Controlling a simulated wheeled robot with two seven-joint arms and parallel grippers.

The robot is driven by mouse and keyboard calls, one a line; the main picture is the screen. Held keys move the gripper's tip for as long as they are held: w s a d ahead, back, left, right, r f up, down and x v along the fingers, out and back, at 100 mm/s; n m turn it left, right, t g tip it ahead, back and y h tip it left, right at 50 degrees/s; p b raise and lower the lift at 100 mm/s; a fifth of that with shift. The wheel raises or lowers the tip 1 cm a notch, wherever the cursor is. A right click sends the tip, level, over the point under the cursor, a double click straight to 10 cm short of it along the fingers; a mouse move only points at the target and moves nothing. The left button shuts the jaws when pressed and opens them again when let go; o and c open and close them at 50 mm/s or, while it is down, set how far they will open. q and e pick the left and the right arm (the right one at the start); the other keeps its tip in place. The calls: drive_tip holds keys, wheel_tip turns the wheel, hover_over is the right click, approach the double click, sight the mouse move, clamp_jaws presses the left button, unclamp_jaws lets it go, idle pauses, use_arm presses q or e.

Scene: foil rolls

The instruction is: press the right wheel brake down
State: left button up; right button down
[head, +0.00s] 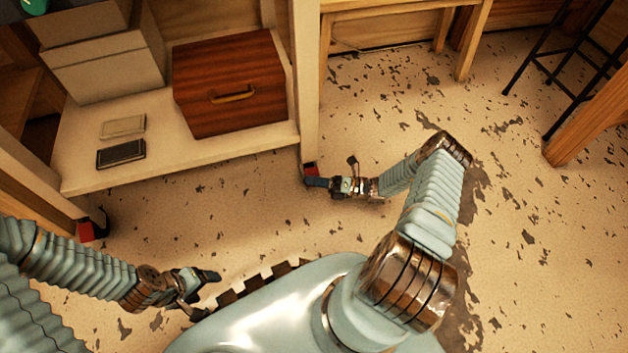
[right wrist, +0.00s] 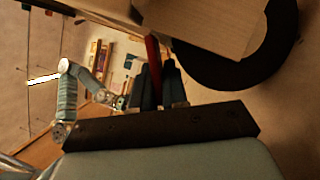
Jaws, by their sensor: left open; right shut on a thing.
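The right wheel brake (head: 310,168) is a small red piece at the foot of the shelf unit's right front post. In the right wrist view it is a thin red strip (right wrist: 152,52) beside the black wheel (right wrist: 280,50). My right gripper (head: 313,181) is at this brake, its fingers (right wrist: 161,68) shut on the red strip. The fingers partly hide the brake, so its tilt cannot be told. My left gripper (head: 208,283) is open and empty above the floor, well away from the brake.
The shelf unit's lower board (head: 225,152) carries a reddish-brown wooden box (head: 230,70), pale boxes (head: 105,65) and two small flat items. A red left brake (head: 86,231) is at the left post. A dark stool (head: 560,75) stands right. Floor between is clear.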

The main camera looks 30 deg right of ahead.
drive_tip(key=c, duration=1.2)
unclamp_jaws()
drive_tip(key=shift+c, duration=0.2)
